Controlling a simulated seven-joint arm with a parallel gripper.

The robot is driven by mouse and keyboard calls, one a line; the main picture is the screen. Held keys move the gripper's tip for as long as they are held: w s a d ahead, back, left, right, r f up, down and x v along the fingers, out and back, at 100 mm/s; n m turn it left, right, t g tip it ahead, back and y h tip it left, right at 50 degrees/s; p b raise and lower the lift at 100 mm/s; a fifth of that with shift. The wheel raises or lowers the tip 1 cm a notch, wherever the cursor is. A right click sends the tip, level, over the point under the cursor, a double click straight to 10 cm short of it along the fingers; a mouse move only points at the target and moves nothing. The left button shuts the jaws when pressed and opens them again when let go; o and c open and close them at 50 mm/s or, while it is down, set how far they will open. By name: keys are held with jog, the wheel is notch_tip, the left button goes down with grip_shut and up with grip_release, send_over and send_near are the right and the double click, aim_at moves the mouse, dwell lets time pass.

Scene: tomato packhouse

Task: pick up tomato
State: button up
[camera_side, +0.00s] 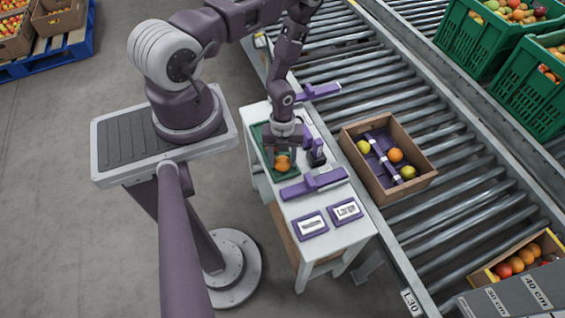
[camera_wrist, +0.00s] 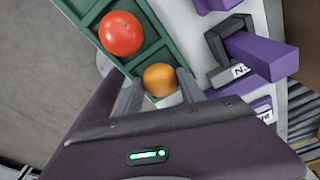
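A green compartment tray (camera_side: 262,137) lies on the white stand, and it shows in the wrist view (camera_wrist: 91,14). An orange tomato (camera_wrist: 160,80) sits in its near end. A red tomato (camera_wrist: 120,33) sits in a compartment farther up the tray. My gripper (camera_wrist: 158,84) points down over the tray, its two fingers on either side of the orange tomato. Gaps show between the tomato and both fingers, so it looks open. In the side view one orange-coloured tomato (camera_side: 283,163) shows just below my gripper (camera_side: 283,152); the other tomato cannot be made out there.
Purple fixtures (camera_side: 312,184) and two label plates (camera_side: 345,211) stand on the white stand (camera_side: 330,240). A cardboard box (camera_side: 411,187) with a purple divider and several tomatoes sits on the roller conveyor (camera_side: 450,215). Green crates (camera_side: 519,93) stand at the upper right.

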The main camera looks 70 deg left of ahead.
aim_at(283, 159)
jog(key=shift+c, duration=0.8)
jog(key=shift+r, duration=0.1)
notch_tip(283, 159, up, 15)
jog(key=w+a+f+n+t, duration=0.2)
jog(key=w+f+n, duration=0.1)
jog(key=w+n, duration=1.1)
jog(key=w+d+r+n+y, duration=0.1)
jog(key=w+d+n, duration=0.35)
jog(key=w, duration=0.35)
jog(key=w+d+r+n, duration=0.2)
jog(key=w+d+n, duration=0.2)
jog(key=w+d, duration=0.25)
jog(key=shift+w+a+f, duration=0.1)
jog(key=shift+a+f, duration=0.05)
jog(key=shift+f, duration=3.1)
jog(key=shift+w+a+f, duration=0.1)
jog(key=shift+a+f, duration=0.05)
jog(key=shift+f, duration=3.15)
jog(key=shift+a+f, duration=0.15)
jog(key=shift+f, duration=3.1)
